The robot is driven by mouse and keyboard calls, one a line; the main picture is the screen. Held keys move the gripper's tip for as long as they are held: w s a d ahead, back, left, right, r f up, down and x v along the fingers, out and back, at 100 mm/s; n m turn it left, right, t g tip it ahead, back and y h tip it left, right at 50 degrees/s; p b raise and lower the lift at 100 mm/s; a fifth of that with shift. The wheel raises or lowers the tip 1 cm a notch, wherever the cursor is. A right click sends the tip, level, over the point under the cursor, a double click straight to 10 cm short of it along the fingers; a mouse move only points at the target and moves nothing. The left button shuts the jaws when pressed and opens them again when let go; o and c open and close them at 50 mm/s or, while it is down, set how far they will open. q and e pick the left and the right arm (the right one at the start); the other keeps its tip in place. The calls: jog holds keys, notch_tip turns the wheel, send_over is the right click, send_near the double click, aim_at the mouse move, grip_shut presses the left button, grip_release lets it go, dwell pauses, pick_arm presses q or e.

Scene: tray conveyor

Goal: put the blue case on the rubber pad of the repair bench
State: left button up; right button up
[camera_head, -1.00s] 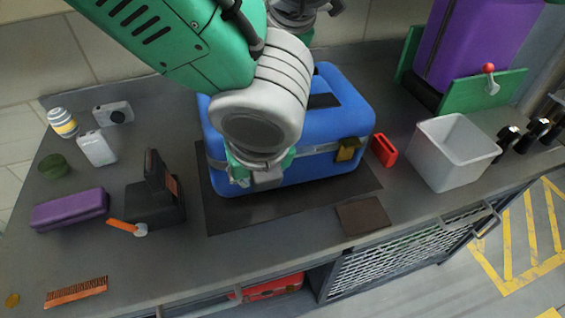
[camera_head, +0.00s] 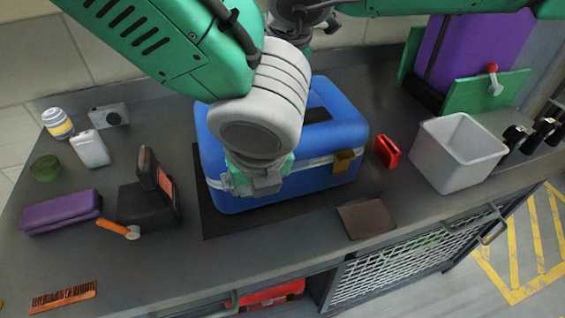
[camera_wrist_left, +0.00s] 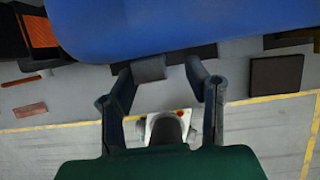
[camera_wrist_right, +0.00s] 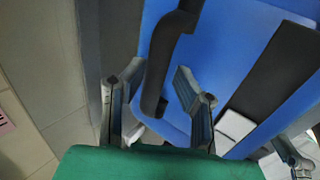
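The blue case (camera_head: 335,112) is over the dark rubber pad (camera_head: 225,222) on the grey bench, handle side up; I cannot tell whether its full base touches the pad. My left gripper (camera_head: 255,182) is at the case's front face, partly hidden by its own arm. In the left wrist view, the left gripper's fingers (camera_wrist_left: 174,68) are apart with nothing between them, just below the case (camera_wrist_left: 150,25). My right gripper is hidden in the head view. In the right wrist view, its fingers (camera_wrist_right: 158,78) are spread on either side of the case's black handle (camera_wrist_right: 172,55).
Left of the pad are a black device (camera_head: 140,205), an orange-handled tool (camera_head: 118,229), a purple box (camera_head: 60,211), a white bottle (camera_head: 90,149) and a camera (camera_head: 110,116). Right are a red item (camera_head: 387,151), a brown square (camera_head: 367,218) and a white bin (camera_head: 440,160).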

jog(key=shift+w+a, duration=0.1)
jog(key=shift+a, duration=0.05)
jog(key=shift+r, duration=0.3)
pick_arm(q)
jog(key=v, duration=1.1)
jog(key=shift+r, duration=0.4)
pick_arm(e)
jog(key=v, duration=1.1)
jog(key=shift+s, duration=0.3)
pick_arm(q)
jog(key=shift+s+d, duration=0.1)
jog(key=shift+d, duration=0.05)
pick_arm(e)
jog(key=shift+r, duration=0.2)
